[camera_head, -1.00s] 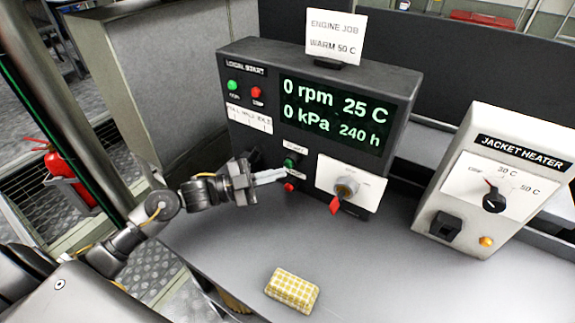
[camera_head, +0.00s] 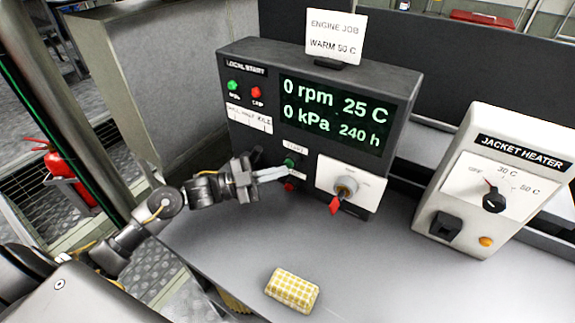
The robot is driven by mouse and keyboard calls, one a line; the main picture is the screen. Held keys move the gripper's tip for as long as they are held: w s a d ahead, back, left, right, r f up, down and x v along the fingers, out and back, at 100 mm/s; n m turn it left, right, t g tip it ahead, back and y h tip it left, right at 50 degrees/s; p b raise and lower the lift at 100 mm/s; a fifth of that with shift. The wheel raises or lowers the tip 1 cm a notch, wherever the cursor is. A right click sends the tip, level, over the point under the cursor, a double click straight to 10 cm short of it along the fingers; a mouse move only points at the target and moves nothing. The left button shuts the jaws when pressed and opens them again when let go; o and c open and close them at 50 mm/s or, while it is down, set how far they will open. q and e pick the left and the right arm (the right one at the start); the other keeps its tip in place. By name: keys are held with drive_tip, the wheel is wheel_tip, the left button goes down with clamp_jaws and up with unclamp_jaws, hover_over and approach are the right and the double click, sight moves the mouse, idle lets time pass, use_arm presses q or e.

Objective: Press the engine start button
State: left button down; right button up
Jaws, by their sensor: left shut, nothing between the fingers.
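The dark local start panel (camera_head: 245,150) stands on the bench, with a lit display reading 0 rpm, 25 C, 0 kPa and 240 h. A green button (camera_head: 290,161) sits under a small white label below the display, with a red button (camera_head: 289,186) beneath it. My left gripper (camera_head: 288,172) is shut and empty, its fingertips pointing right at the panel face between these two buttons. I cannot tell whether the tips touch the panel. The fingers partly cover the area around the buttons. My right gripper is not in view.
A key switch with a red tag (camera_head: 335,204) is right of the buttons. A jacket heater box (camera_head: 528,150) stands at the right. A yellow checked cloth or sponge (camera_head: 292,290) lies on the bench front. A sign (camera_head: 335,36) tops the panel. The middle bench is clear.

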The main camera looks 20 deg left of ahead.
use_arm(q)
drive_tip(key=shift+w, duration=0.55)
idle(0.4)
drive_tip(key=shift+s, duration=0.1)
drive_tip(key=shift+s+a+p, duration=0.1)
drive_tip(key=shift+s+p, duration=0.25)
drive_tip(key=shift+s, duration=0.55)
drive_tip(key=s, duration=0.1)
drive_tip(key=s+p, duration=0.1)
drive_tip(key=s, duration=0.1)
drive_tip(key=s+p, duration=0.1)
drive_tip(key=s, duration=0.1)
drive_tip(key=shift+a, duration=0.3)
idle(0.7)
